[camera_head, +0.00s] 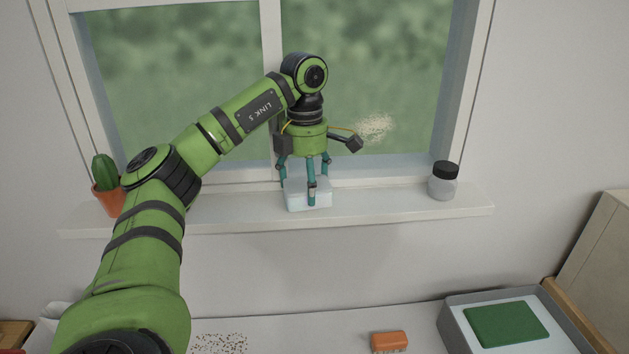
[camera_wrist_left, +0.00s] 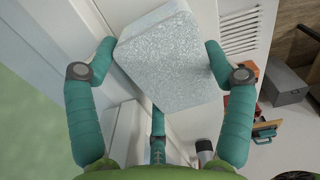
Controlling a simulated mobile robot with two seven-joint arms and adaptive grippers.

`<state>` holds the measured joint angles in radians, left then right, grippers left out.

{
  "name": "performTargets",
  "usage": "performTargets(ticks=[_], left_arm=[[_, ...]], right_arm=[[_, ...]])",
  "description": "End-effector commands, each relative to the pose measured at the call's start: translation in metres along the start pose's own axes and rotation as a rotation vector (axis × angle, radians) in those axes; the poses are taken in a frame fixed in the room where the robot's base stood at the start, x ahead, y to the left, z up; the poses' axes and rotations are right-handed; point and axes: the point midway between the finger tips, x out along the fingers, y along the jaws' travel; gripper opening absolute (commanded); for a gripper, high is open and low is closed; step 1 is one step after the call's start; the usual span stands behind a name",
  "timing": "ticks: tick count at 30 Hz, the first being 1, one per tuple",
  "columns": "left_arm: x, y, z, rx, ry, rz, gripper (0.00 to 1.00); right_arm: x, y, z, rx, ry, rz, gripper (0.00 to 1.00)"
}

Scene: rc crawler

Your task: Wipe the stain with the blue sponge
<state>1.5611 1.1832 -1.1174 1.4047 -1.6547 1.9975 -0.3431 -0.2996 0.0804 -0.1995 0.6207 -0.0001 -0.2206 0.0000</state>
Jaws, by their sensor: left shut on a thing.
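The blue sponge (camera_head: 296,199), a pale bluish-white block, is between the teal fingers of my left gripper (camera_head: 308,186). The fingers are closed against its sides, and its speckled face fills the middle of the left wrist view (camera_wrist_left: 163,62). Gripper and sponge are at the window sill, pointing down; I cannot tell whether the sponge touches the sill. A beige speckled stain (camera_head: 375,126) shows on the window pane, right of the gripper and apart from the sponge. Another patch of brown specks (camera_head: 219,343) lies on the white surface below. My right gripper is not in view.
A potted cactus (camera_head: 106,187) stands at the sill's left end, a black-lidded jar (camera_head: 443,182) towards its right. Below are an orange brush (camera_head: 389,341) and a grey tray (camera_head: 453,328) holding a green pad (camera_head: 506,324). The sill between gripper and jar is clear.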

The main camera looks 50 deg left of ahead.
Motion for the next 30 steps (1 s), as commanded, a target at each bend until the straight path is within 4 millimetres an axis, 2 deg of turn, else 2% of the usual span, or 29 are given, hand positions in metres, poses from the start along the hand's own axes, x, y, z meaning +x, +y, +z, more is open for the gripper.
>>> performTargets(ticks=[1, 6, 13, 30], left_arm=[[0.002, 0.004, -0.013, -0.019, 0.016, -0.003, 0.56], [0.003, 0.006, -0.026, -0.023, 0.02, -0.003, 0.56], [0.005, 0.007, -0.03, -0.027, 0.023, -0.003, 0.55], [0.006, 0.002, 0.007, -0.028, 0.021, -0.003, 0.55]], right_arm=[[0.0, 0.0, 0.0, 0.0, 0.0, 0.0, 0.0], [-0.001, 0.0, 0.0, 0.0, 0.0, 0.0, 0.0], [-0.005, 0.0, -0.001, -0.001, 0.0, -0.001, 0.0], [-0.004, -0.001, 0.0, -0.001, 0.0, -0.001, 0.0]])
